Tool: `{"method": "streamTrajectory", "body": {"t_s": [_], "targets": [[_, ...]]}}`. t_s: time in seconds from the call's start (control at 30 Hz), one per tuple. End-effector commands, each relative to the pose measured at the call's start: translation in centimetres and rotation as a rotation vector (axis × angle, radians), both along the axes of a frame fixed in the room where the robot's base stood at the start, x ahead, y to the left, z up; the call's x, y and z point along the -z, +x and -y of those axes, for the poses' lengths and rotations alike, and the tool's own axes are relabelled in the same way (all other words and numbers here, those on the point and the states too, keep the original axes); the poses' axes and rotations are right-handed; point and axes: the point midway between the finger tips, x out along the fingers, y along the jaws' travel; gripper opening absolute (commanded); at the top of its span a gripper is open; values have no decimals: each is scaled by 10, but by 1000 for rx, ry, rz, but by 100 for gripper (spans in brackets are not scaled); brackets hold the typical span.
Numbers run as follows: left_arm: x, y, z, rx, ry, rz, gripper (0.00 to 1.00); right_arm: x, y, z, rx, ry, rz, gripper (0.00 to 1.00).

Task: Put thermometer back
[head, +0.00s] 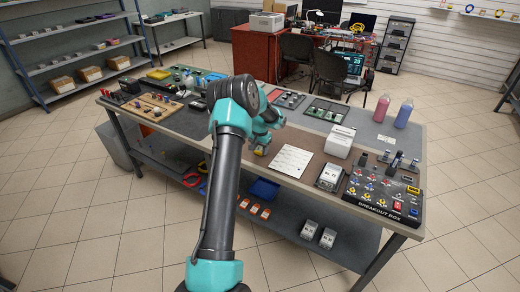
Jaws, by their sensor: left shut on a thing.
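My left arm rises from the bottom centre and bends at the elbow over the workbench. My left gripper (262,147) points down near the bench's front edge, left of the white sheet. It is shut on a small yellow thing (260,152), mostly hidden by the gripper and too small to identify surely as the thermometer. I cannot tell whether the thing touches the bench. My right gripper is not in view.
The workbench (300,139) holds a white sheet (291,161), a white box (340,141), a grey meter (330,177) and a black breakout box (386,203). Pink (382,108) and blue (404,113) bottles stand at the back right. A lower shelf holds a blue tray (264,190).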

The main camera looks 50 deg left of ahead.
Motion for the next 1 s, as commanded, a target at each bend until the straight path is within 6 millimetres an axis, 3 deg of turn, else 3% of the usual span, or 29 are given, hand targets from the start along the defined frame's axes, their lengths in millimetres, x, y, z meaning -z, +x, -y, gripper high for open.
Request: {"method": "streamTrajectory", "body": {"t_s": [0.2, 0.23, 0.47, 0.8, 1.0], "targets": [[3, 0, 0, 0, 0, 0, 24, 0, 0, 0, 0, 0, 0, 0], [3, 0, 0, 0, 0, 0, 50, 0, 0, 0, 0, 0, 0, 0], [3, 0, 0, 0, 0, 0, 72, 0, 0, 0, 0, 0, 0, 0], [0, 0, 0, 0, 0, 0, 74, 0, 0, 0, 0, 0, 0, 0], [-19, 1, 0, 1, 2, 2, 74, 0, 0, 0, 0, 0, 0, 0]]}}
